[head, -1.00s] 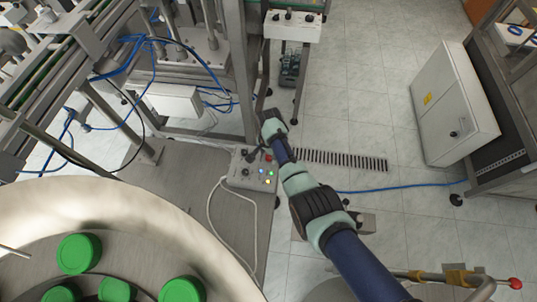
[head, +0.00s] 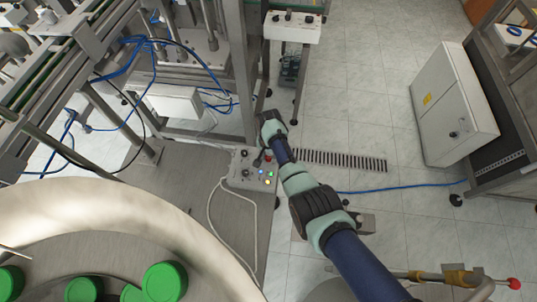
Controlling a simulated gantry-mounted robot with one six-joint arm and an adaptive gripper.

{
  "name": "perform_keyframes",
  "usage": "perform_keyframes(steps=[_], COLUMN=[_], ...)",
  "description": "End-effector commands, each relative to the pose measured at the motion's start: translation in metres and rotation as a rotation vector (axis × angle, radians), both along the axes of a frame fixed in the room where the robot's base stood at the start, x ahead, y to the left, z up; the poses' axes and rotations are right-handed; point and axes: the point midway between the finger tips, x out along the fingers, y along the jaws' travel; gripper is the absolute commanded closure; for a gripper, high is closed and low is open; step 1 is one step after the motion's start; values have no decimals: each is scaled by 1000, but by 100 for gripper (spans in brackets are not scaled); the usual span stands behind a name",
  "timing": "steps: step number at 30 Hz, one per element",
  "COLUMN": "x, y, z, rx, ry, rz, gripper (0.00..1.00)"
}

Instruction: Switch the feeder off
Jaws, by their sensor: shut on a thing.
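The feeder's control box (head: 251,181) is a small grey panel on the metal table, with a white cable. On its face are a dark knob (head: 245,173), a red button (head: 268,158) and small blue, green and yellow lit lights or buttons. My gripper (head: 260,158) reaches in from the right and is shut at the upper part of this panel, on a control that its own fingers mostly hide. The feeder's round bowl (head: 110,212) has a pale rim and fills the lower left. Green caps (head: 165,282) lie inside it.
A metal machine frame (head: 245,70) with blue hoses stands behind the box. A grey cabinet (head: 452,105) is at the right. Tiled floor (head: 370,90) lies open between them, with a blue cable (head: 400,190) across it.

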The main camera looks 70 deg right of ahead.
Motion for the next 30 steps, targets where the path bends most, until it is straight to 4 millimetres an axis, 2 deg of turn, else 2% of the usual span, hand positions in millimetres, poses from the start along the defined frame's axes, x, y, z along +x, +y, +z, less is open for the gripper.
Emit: perform_keyframes(steps=[18,30], x=[0,0], y=[0,0], z=[0,0], rx=[1,0], ry=[0,0], rz=[552,742], gripper=[100,100])
